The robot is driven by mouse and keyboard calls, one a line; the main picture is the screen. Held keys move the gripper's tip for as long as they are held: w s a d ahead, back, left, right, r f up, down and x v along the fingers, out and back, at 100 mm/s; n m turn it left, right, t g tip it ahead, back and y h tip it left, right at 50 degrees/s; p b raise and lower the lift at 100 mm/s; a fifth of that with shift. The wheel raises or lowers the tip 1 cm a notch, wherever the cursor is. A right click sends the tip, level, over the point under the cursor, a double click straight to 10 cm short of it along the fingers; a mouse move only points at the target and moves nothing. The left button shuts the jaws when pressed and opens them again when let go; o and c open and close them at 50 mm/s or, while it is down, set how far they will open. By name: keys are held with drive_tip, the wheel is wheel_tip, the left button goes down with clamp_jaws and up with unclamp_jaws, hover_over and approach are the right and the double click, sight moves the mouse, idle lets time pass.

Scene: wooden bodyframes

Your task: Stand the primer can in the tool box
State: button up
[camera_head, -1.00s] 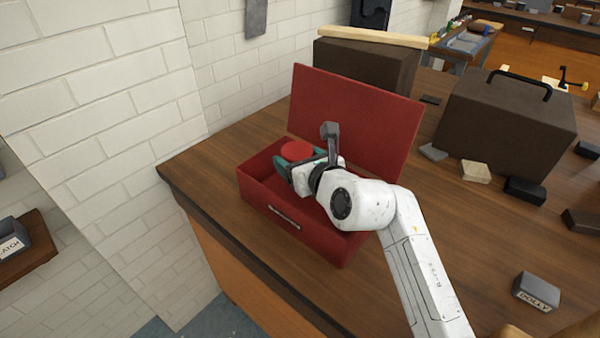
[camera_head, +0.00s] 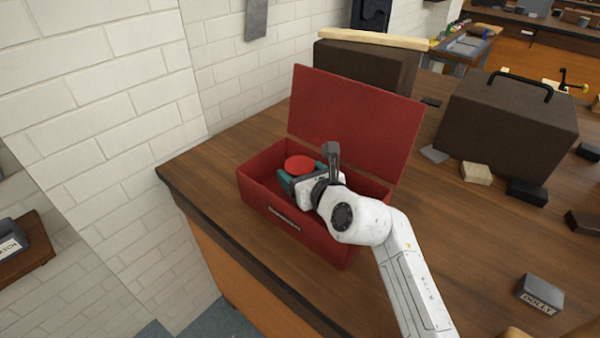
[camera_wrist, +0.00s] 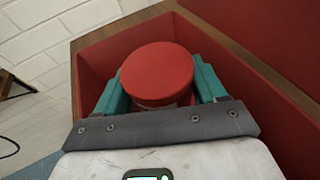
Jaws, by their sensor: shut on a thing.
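The primer can, seen by its round red lid (camera_head: 299,163), is inside the red tool box (camera_head: 270,215) at its left end. In the wrist view the lid (camera_wrist: 157,72) fills the middle, with a thin strip of the can's side below it. My gripper (camera_head: 297,178) reaches in over the front wall, its teal fingers shut on the can, one on each side. The can looks upright. Its bottom is hidden, so I cannot tell whether it touches the box floor. The tool box lid (camera_head: 355,120) stands open at the back.
The box sits on a wooden bench (camera_head: 190,170) near its left edge. A large dark case (camera_head: 505,125) stands to the right and another dark block (camera_head: 365,68) behind. A brick wall (camera_head: 100,100) is at the left. Small blocks lie on the right.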

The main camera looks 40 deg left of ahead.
drive_tip(key=shift+s+f, duration=0.1)
drive_tip(key=shift+f, duration=0.5)
drive_tip(key=o, duration=1.3)
drive_tip(key=shift+s+f, duration=0.15)
drive_tip(key=shift+f, duration=0.2)
drive_tip(key=shift+r, duration=0.25)
drive_tip(key=v, duration=0.4)
drive_tip(key=r+p+v, duration=0.1)
drive_tip(key=v, duration=0.7)
drive_tip(key=shift+r, duration=0.35)
